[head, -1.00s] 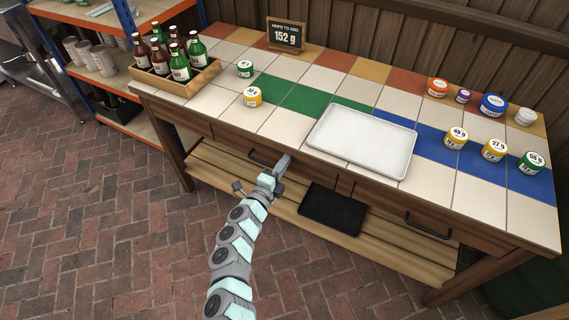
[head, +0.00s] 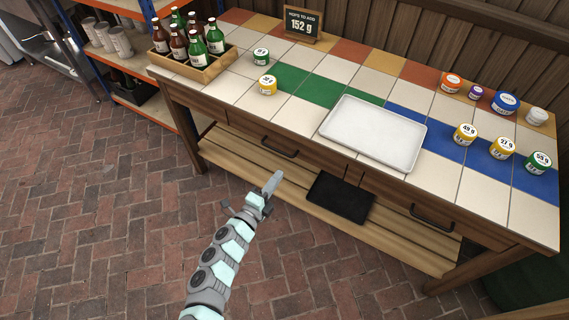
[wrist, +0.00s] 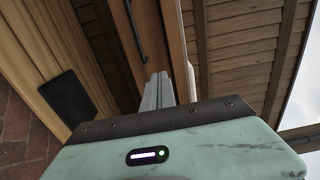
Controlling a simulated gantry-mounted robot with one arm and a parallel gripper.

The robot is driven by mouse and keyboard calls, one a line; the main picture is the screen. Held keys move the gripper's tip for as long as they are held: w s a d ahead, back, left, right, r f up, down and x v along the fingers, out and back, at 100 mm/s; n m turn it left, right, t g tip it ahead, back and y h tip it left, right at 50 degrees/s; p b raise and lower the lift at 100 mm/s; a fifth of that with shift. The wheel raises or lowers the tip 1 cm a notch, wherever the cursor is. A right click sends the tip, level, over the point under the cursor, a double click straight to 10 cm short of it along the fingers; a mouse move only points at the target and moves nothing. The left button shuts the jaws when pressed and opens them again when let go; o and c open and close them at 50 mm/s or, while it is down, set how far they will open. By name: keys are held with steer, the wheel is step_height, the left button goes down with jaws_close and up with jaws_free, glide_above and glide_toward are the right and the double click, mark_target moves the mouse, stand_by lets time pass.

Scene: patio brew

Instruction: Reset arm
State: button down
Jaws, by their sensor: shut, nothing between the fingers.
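My gripper (head: 270,187) is in front of the tiled bench (head: 350,180), over the brick floor and below the level of the bench top. It is shut and empty. In the wrist view my gripper (wrist: 158,92) points toward the bench's wooden front, where a dark drawer handle (wrist: 135,30) shows at the upper middle. In the head view my arm reaches in from the bottom, and the gripper appears apart from the bench.
The bench top holds a white tray (head: 333,130), a bottle crate (head: 195,69), a "152 g" sign (head: 303,23) and several small labelled tubs, among them a yellow one (head: 267,86). A black tray (head: 340,197) lies on the lower shelf. Brick floor (head: 110,200) is open at left.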

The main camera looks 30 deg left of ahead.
steer(key=shift+s, duration=0.75)
